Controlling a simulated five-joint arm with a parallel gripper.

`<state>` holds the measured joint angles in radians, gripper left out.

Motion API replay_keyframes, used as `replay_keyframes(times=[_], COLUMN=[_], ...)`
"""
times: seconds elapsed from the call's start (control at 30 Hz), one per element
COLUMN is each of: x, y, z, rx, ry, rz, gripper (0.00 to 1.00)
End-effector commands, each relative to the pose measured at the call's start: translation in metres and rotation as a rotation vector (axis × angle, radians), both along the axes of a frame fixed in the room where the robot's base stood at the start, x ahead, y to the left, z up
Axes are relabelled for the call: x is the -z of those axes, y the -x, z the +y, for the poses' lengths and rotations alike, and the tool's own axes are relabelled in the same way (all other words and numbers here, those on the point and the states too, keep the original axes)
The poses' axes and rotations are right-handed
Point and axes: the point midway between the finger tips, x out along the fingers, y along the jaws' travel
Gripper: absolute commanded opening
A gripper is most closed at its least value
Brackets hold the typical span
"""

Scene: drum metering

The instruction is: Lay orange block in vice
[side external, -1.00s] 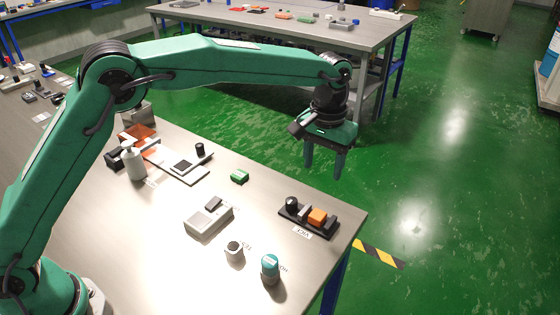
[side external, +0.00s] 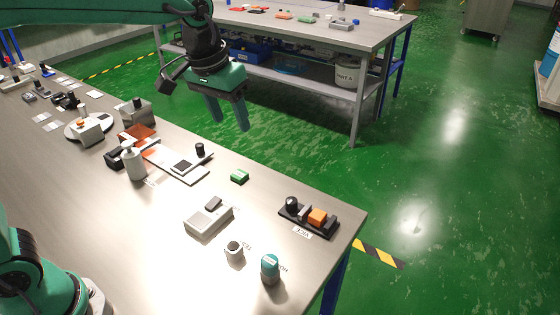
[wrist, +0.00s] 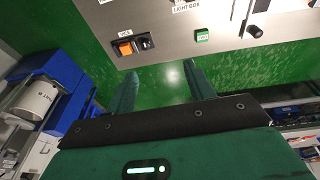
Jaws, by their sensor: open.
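The orange block (side external: 317,217) sits in the black vice (side external: 296,213) near the right corner of the table. It stands beside the vice's grey jaw plate; I cannot tell whether the jaw presses on it. In the wrist view, the orange block (wrist: 125,48) and the vice (wrist: 146,42) show near the table edge. My gripper (side external: 229,120) is open and empty, high up and beyond the table's far edge, well away from the vice. In the wrist view, the two fingers of my gripper (wrist: 160,82) are spread apart with only green floor between them.
A green block (side external: 239,176), a grey box device (side external: 208,216), a small white cylinder (side external: 234,251) and a teal-topped bottle (side external: 270,268) stand on the table. A sliding fixture (side external: 182,164) lies farther left. A second workbench (side external: 300,32) stands behind.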

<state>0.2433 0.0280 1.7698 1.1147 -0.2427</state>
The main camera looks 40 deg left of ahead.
Motion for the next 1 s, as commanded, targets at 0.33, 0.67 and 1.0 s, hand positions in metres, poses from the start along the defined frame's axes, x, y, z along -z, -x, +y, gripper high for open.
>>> replay_keyframes(times=[0.33,0.67,1.0], x=[-0.009,0.008,0.033], y=[0.073,0.141,0.182], z=[0.051,0.085,0.101], rx=[-0.007,-0.012,-0.015], ry=[-0.005,-0.026,-0.05], rz=[-0.105,-0.201,-0.265], gripper=[0.54,0.54,0.54])
